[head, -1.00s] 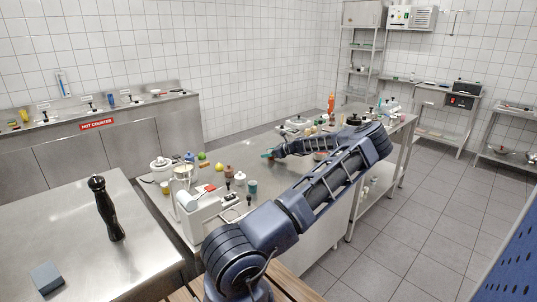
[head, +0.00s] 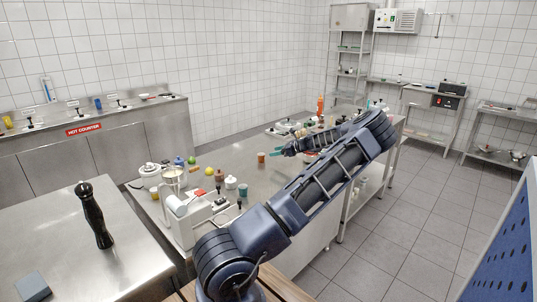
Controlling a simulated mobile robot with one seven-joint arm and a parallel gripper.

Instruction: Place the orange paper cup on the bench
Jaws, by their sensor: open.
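A small orange cup (head: 261,157), which looks like the paper cup, stands upright on the long steel bench (head: 262,178), near the middle of its length. A small gap shows between the fingertips and the cup. The gripper is open and looks empty. My arm hides part of the bench behind and below it.
Left of the cup stand a teal cup (head: 243,190), a white jar (head: 231,182), a brown pot (head: 219,175) and a white appliance (head: 190,215). An orange bottle (head: 320,104) and several small items crowd the far end. A black pepper mill (head: 95,215) stands on the nearer counter.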

